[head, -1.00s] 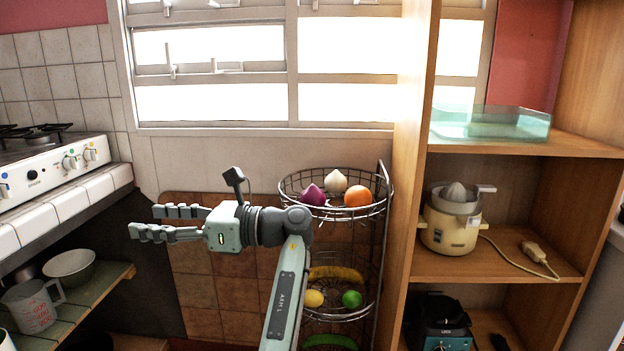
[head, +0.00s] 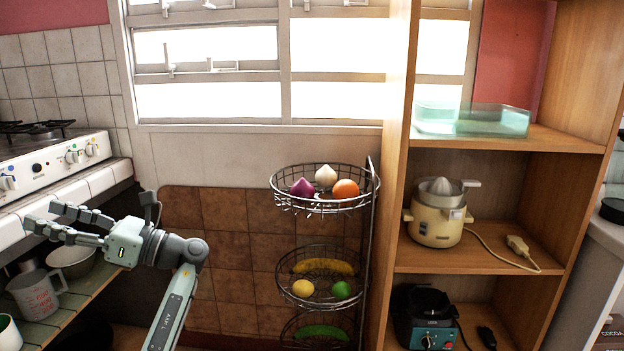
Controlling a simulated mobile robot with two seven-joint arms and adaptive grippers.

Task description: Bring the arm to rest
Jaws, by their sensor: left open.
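My left gripper (head: 44,218) is at the lower left of the head view, its fingers pointing left and apart with nothing between them. Its arm comes up from the bottom edge. In the picture the gripper overlaps the front of the stove counter and part of a white bowl (head: 73,261). I cannot tell how near it is to them. My right gripper does not show.
A wire rack (head: 327,207) with fruit and vegetables on several tiers stands at the centre. A wooden shelf (head: 478,262) on the right holds a juicer (head: 438,222) and a glass dish (head: 472,121). A measuring jug (head: 35,295) stands on the low left shelf.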

